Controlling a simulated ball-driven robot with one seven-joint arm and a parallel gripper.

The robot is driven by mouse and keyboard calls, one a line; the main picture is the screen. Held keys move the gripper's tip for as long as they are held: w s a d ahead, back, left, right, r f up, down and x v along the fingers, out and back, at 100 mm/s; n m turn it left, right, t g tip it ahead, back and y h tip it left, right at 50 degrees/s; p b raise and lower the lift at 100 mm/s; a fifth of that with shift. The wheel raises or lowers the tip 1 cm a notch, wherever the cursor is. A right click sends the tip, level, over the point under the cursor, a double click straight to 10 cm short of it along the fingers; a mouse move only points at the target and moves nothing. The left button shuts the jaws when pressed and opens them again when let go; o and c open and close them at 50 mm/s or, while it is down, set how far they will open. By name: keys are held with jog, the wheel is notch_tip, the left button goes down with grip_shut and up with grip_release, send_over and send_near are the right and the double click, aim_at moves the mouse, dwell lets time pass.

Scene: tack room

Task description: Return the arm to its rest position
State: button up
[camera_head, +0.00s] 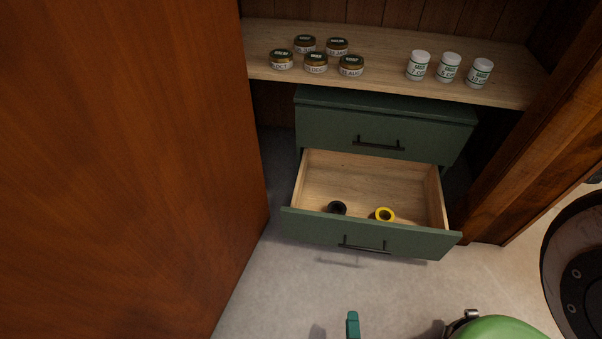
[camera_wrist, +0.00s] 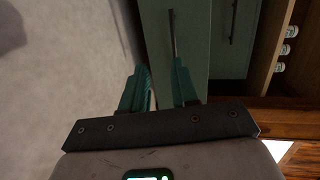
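My gripper (camera_wrist: 159,84) is open in the wrist view, with its two teal fingers apart and nothing held between them. The green drawer front (camera_wrist: 190,50) and a dark bar handle (camera_wrist: 173,35) lie beyond the fingertips. In the head view a teal fingertip of my gripper (camera_head: 352,324) shows at the bottom edge, apart from the open lower drawer (camera_head: 310,227) and in front of it. A green rounded part of my arm shows at the bottom right. Most of the arm is out of view.
The drawer holds a black roll (camera_head: 337,208) and a yellow roll (camera_head: 384,214). The upper drawer (camera_head: 340,128) is shut. Several brown-lidded jars (camera_head: 316,63) and three white bottles (camera_head: 448,68) stand on the shelf (camera_head: 390,52). A wooden door (camera_head: 120,150) fills the left; pale floor is clear in front.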

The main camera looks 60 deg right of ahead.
jog(key=w+d+r+n+t+y, duration=0.1)
jog(key=w+r+n+t+y, duration=0.15)
jog(key=w+n+y, duration=0.4)
jog(key=w+d+r+n+t+y, duration=0.1)
jog(key=w+r+n+t, duration=0.15)
jog(key=w, duration=0.65)
jog(key=w+a+r+n+g+y, duration=0.2)
jog(key=w+a+r+n+y, duration=0.2)
jog(key=w+r+n+y, duration=0.7)
jog(key=s+d+r+n+g+h, duration=0.2)
jog(key=s+r+n+g+h, duration=0.3)
jog(key=s+r+n, duration=0.35)
jog(key=s+d+f+n+g+p, duration=0.15)
jog(key=s+f+g, duration=0.25)
jog(key=s, duration=0.5)
notch_tip(320, 180, up, 38)
jog(key=p, duration=3.7)
jog(key=shift+s+d+f+p, duration=0.15)
jog(key=shift+s+f+p, duration=0.05)
jog(key=shift+s+p, duration=0.15)
